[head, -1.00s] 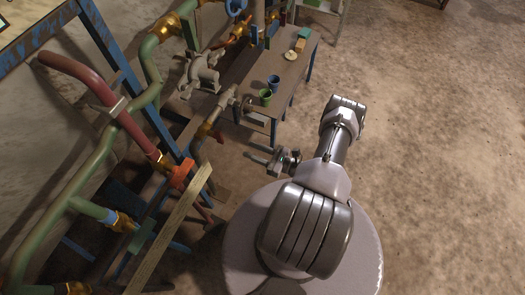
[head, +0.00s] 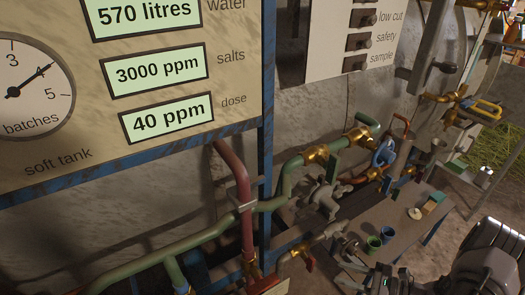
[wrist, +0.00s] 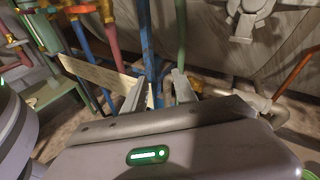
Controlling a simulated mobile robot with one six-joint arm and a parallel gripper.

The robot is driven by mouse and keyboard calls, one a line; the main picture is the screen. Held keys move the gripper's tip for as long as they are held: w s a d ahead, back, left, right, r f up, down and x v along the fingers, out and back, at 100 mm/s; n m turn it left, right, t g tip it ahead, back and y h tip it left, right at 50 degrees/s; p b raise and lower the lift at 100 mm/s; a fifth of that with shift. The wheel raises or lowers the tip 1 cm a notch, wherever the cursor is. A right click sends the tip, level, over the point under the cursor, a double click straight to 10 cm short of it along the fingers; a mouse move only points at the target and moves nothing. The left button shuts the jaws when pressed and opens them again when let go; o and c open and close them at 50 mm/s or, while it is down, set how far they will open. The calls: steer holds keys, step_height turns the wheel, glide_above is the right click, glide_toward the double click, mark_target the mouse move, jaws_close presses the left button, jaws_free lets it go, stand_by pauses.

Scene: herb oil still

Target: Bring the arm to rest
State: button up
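My gripper (wrist: 159,88) shows in the wrist view with its two fingers apart and nothing visible between them. Pipes and a pale wooden board (wrist: 100,78) lie beyond the fingers. In the head view my arm (head: 488,262) is at the lower right, partly cut off by the frame. The gripper end (head: 350,278) reaches left along the bottom edge, in front of the bench; its fingers are too small there to judge.
Green pipes (head: 288,180) and a red pipe (head: 236,180) run along the wall. A readout panel (head: 60,125) and a switch panel (head: 335,40) hang above.

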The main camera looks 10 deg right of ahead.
steer(key=w+a+r+n+g, duration=0.2)
steer(key=a+r+n+g, duration=0.5)
steer(key=r, duration=0.7)
steer(key=s+a+r+n+t+h, duration=0.1)
steer(key=s+a+r+n+h, duration=0.4)
steer(key=a+r, duration=0.3)
steer(key=s+a+r+n+t+h, duration=0.2)
steer(key=s+a+r+n+h, duration=0.2)
steer(key=s+a+r+n, duration=0.3)
step_height(320, 180, up, 5)
steer(key=shift+s+a+h, duration=0.4)
steer(key=shift+s+a, duration=0.15)
steer(key=shift+s, duration=0.2)
